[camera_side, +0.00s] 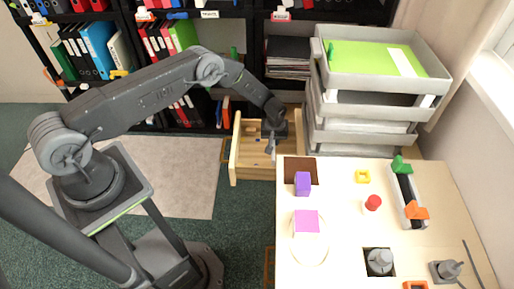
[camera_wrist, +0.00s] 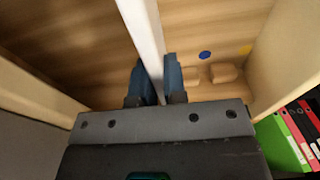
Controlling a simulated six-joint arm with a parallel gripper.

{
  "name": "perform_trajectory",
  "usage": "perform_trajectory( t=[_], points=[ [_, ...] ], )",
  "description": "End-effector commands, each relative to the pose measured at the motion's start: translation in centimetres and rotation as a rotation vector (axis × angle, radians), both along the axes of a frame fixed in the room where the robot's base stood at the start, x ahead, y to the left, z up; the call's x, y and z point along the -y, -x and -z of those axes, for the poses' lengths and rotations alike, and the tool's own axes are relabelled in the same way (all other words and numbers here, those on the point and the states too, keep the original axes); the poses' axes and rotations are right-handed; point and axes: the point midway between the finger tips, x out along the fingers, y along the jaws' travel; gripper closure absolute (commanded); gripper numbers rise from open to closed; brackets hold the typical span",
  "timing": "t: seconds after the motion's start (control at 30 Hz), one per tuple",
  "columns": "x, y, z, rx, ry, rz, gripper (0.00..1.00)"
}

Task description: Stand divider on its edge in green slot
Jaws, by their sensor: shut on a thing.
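My gripper (camera_side: 269,146) is inside a light wooden drawer (camera_side: 234,160), pointing down. In the wrist view my gripper (camera_wrist: 157,84) is shut on the divider (camera_wrist: 143,30), a thin pale plate seen edge-on as a narrow strip between the two blue-grey fingers. Its lower end is hidden by the fingers. On the drawer floor lie a blue dot (camera_wrist: 205,55) and a yellow dot (camera_wrist: 246,50), near small wooden blocks (camera_wrist: 223,73). I see no green slot mark in either view. I cannot tell whether the divider touches the floor.
Drawer walls stand at both sides of my gripper, the right one (camera_wrist: 285,55) near the dots. A white table (camera_side: 340,230) with several small objects is right of the drawer. Grey stacked trays (camera_side: 355,80) stand behind it. Binder shelves (camera_side: 235,60) are at the back.

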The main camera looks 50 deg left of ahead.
Motion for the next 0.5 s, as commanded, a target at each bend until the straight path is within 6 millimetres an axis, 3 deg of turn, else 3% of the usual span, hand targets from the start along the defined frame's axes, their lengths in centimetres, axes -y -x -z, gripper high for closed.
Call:
perform_trajectory(
  t=[0.5],
  points=[
    [0.00,0.01,0.77,0.000,0.000,0.000,1.00]
  ],
)
